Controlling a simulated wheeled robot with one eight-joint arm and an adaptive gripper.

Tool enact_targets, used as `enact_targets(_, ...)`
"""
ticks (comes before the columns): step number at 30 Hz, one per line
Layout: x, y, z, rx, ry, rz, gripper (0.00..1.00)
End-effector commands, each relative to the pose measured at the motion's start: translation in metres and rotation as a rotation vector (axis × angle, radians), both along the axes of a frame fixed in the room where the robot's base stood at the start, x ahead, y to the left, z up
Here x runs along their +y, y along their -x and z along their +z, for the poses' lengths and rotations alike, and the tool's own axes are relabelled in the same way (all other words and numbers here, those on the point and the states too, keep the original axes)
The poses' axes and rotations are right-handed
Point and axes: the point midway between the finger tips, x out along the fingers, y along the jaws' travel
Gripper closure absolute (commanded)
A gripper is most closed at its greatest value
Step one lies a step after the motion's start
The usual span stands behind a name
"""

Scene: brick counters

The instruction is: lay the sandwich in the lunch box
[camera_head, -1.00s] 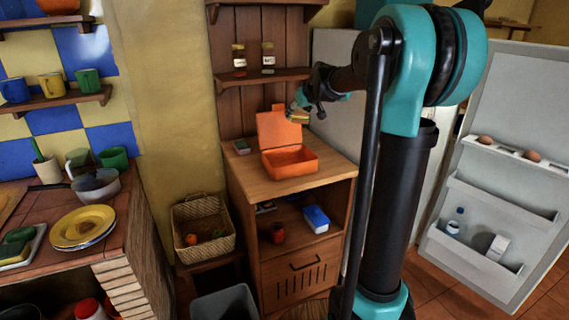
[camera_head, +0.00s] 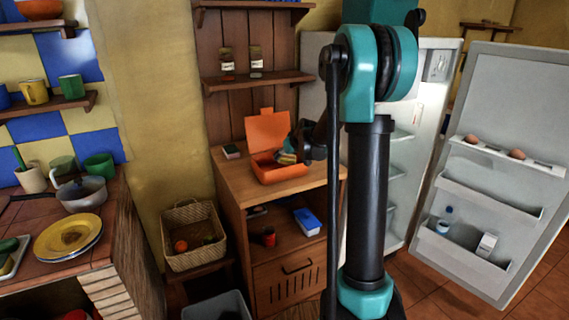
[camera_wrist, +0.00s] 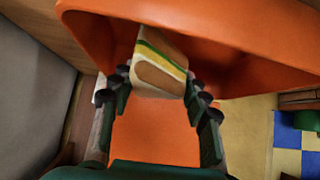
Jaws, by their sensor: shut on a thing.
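The orange lunch box (camera_head: 283,172) stands open on the wooden cabinet top, its lid (camera_head: 268,128) raised at the back. My gripper (camera_head: 297,150) is at the box's right side, at the height of its opening. It is shut on the sandwich (camera_head: 286,158), which shows over the box. In the wrist view the sandwich (camera_wrist: 160,68) sits between the fingertips of my gripper (camera_wrist: 160,85), with pale bread and a green and yellow filling edge. The orange box (camera_wrist: 240,45) surrounds its far end there. Whether the sandwich touches the box floor I cannot tell.
A small dark box (camera_head: 231,152) lies left of the lunch box on the cabinet top (camera_head: 235,178). A shelf with two jars (camera_head: 256,62) hangs above. The fridge door (camera_head: 500,160) stands open at the right. A wicker basket (camera_head: 192,240) is at the lower left.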

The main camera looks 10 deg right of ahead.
Motion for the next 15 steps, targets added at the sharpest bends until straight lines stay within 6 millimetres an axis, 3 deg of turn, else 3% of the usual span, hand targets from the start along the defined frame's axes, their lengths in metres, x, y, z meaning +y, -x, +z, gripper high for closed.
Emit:
enact_targets(6,0.000,0.000,-0.029,0.000,0.000,0.000,0.61)
enact_targets(15,0.000,0.000,-0.034,0.000,0.000,0.000,0.61)
